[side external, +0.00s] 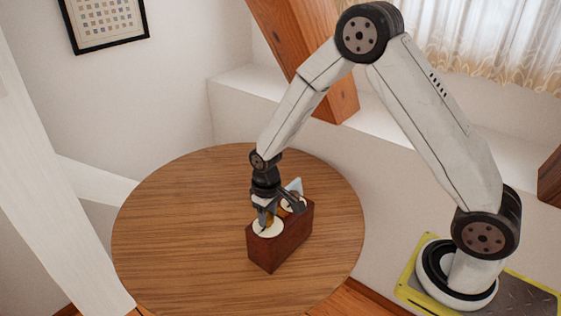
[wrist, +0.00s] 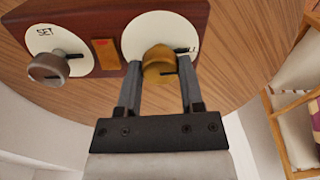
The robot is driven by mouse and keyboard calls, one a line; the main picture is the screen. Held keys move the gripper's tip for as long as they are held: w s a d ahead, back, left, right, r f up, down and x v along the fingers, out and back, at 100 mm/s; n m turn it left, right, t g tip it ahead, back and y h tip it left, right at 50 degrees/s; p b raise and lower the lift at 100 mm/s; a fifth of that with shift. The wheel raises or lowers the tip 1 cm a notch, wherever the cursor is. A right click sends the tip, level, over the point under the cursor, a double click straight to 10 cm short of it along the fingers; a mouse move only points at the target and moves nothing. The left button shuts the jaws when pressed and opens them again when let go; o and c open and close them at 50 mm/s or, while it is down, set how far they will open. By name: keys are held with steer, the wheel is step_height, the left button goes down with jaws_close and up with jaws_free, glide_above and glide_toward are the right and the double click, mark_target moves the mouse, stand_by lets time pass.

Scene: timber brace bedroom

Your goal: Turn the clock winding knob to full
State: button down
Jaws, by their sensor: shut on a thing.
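The clock is a reddish-brown wooden box (side external: 284,240), and its top edge also shows in the wrist view (wrist: 85,14). It carries two white dials. The brass winding knob (wrist: 158,64) sits on the right dial (wrist: 146,28) in the wrist view. A dark mark on the knob extends right, near partly covered lettering of which "LL" shows. My gripper (wrist: 160,78) has one finger on each side of this knob and is shut on it. In the side view my gripper (side external: 265,213) is over the box's near dial and hides much of the knob.
A grey-brown knob (wrist: 47,66) stands on the other dial, marked "SET". A small orange-red window (wrist: 105,54) lies between the dials. The round wooden table (side external: 175,235) is otherwise clear.

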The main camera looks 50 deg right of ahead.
mark_target(268, 216)
steer(key=shift+m, duration=0.5)
steer(key=shift+c, duration=1.1)
jaws_free()
steer(key=shift+r, duration=3.9)
